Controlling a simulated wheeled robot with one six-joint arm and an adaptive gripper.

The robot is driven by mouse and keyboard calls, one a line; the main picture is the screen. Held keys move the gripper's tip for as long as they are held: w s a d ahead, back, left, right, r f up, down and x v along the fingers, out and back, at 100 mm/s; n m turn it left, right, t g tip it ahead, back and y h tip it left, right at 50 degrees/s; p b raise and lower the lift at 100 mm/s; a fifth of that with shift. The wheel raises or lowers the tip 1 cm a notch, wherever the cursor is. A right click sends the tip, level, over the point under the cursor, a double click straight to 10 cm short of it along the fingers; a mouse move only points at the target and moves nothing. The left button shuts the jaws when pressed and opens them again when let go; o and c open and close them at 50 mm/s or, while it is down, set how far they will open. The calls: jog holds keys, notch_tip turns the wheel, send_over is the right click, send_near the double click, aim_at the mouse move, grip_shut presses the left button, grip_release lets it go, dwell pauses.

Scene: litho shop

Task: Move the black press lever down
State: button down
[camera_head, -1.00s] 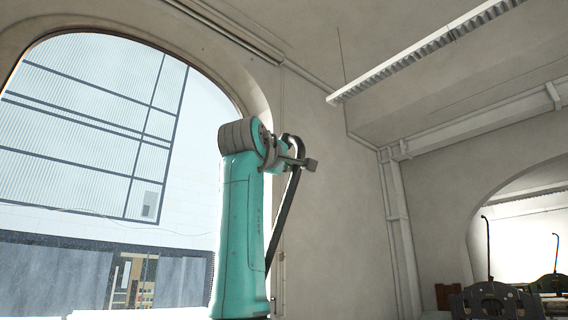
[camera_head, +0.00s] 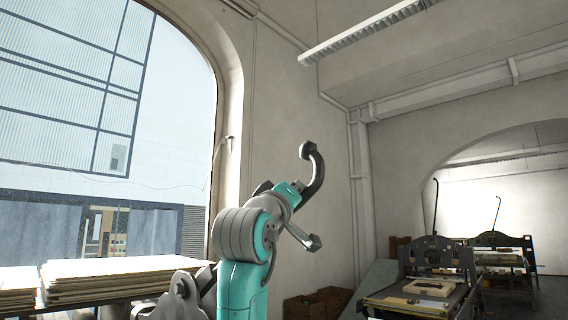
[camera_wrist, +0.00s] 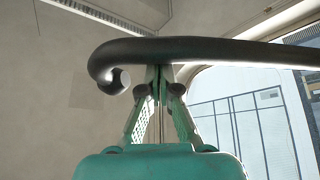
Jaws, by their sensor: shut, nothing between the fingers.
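The black press lever (camera_head: 318,170) shows its curved, hooked end just right of my arm in the head view. Its lower part is hidden behind my arm. In the wrist view, the lever (camera_wrist: 210,50) runs across the top as a thick dark bar, with its curled end at the left. My gripper (camera_wrist: 161,78) points at the lever's underside in that view. Its fingers are shut with nothing between them, and their tips lie against or just behind the bar; I cannot tell whether they touch. In the head view my fingertips cannot be made out.
Stacks of sheets (camera_head: 118,277) lie on a rack at the lower left, below the arched window. Another press (camera_head: 436,262) stands at the lower right, with a further one (camera_head: 500,250) behind it. Brown crates (camera_head: 318,302) sit on the floor between. The wall behind the lever is bare.

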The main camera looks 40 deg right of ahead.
jog(key=s+f+m+g+h, duration=0.1)
jog(key=s+f+m, duration=0.2)
jog(key=f, duration=1.6)
jog(key=s+f+m+g, duration=0.2)
jog(key=s+f+m, duration=0.1)
jog(key=f, duration=1.7)
jog(key=shift+s+d+m+g+h, duration=0.2)
jog(key=shift+m+g+h, duration=0.1)
jog(key=shift+h, duration=0.1)
notch_tip(320, 180, up, 5)
jog(key=a, duration=0.2)
jog(key=w+v, duration=0.1)
jog(key=v, duration=0.8)
jog(key=shift+f+h, duration=0.15)
jog(key=shift+h, duration=0.15)
jog(key=shift+a, duration=0.1)
